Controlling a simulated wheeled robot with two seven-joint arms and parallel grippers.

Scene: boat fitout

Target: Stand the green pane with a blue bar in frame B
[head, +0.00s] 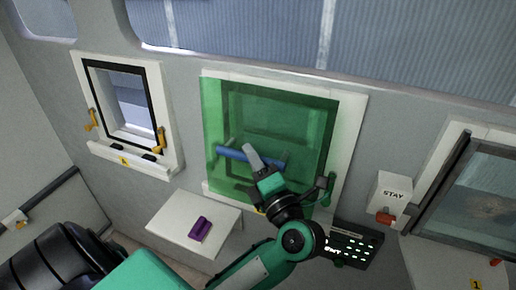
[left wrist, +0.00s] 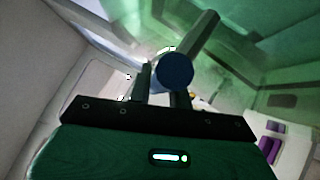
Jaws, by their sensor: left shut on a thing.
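The see-through green pane (head: 270,118) stands roughly upright in front of the middle white wall frame (head: 349,130) and covers much of its opening. It overlaps the frame's left edge; I cannot tell whether they touch. The blue bar (head: 233,153) crosses the pane's lower half. My left gripper (head: 262,165) is shut on the bar. In the left wrist view the bar's round end (left wrist: 175,72) shows between the fingers (left wrist: 160,93), with the green pane (left wrist: 245,65) beyond. The middle frame's label is mostly hidden by my arm, so its letter is unreadable. My right gripper is not in view.
A smaller window with a white frame (head: 88,85) and yellow handles is at left. A purple block (head: 201,229) lies on a white shelf (head: 165,222) below. A box marked STAY (head: 395,190), a lit panel (head: 362,250) and a dark-framed window (head: 440,195) are at right.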

